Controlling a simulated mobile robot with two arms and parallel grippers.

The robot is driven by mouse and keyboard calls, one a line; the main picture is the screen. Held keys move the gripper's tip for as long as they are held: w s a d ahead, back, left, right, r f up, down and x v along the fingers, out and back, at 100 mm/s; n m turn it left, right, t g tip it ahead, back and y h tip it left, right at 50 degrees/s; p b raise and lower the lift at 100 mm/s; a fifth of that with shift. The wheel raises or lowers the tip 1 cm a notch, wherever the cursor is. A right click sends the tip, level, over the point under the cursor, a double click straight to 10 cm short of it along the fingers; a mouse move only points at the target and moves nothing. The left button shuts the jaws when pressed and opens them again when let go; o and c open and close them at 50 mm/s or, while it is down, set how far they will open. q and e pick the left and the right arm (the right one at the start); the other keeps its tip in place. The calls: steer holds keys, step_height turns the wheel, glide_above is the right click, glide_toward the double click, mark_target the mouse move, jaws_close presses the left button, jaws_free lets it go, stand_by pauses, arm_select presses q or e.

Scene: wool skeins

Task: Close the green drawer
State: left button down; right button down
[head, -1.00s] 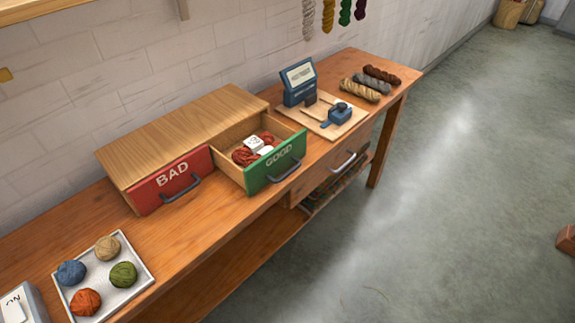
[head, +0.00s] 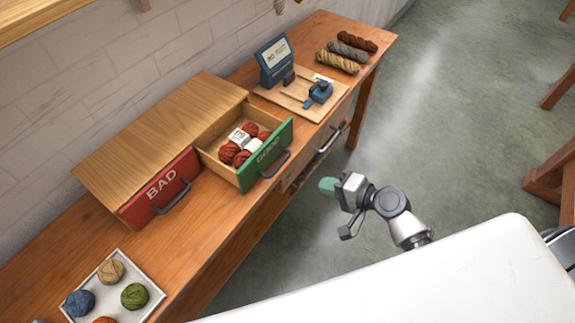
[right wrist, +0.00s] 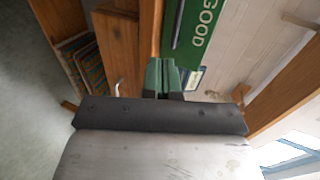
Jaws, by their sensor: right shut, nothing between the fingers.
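The green drawer (head: 247,174), marked GOOD, stands pulled out of the wooden cabinet (head: 160,140) on the bench. It holds red wool skeins (head: 240,150) with white labels. Its dark handle (head: 275,164) is on the green front. In the right wrist view the green front (right wrist: 197,35) shows ahead of the gripper, to the upper right. My right gripper (head: 328,186) is shut and empty, in front of the bench and to the right of the drawer front, apart from it. Its green fingertips (right wrist: 162,76) are together in the right wrist view. My left gripper is not in view.
The red BAD drawer (head: 160,187) beside it is shut. A tray of wool balls (head: 150,301) lies at the front left. A winder board (head: 300,97) with a blue scale and several twisted skeins (head: 350,50) lie further right. Open floor is in front of the bench.

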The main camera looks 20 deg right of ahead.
mark_target(245, 144)
steer(key=r+p+x, duration=0.1)
steer(key=p+x, duration=0.1)
steer(key=x, duration=0.9)
steer(key=shift+w+a+r, duration=0.35)
steer(key=shift+w, duration=0.1)
steer(key=shift+w+a, duration=0.1)
steer(key=w+a+b, duration=0.1)
steer(key=w+a, duration=0.2)
steer(key=w+a+b, duration=0.2)
steer(key=w, duration=0.2)
steer(key=w+a+b, duration=0.1)
steer(key=w+a, duration=0.2)
steer(key=w, duration=0.1)
steer(key=shift+a+f+b, duration=0.1)
steer(key=shift+a+b, duration=0.2)
steer(key=shift+b, duration=0.05)
steer(key=shift+w+a, duration=0.35)
steer(key=shift+w, duration=0.15)
steer(key=shift+r, duration=0.25)
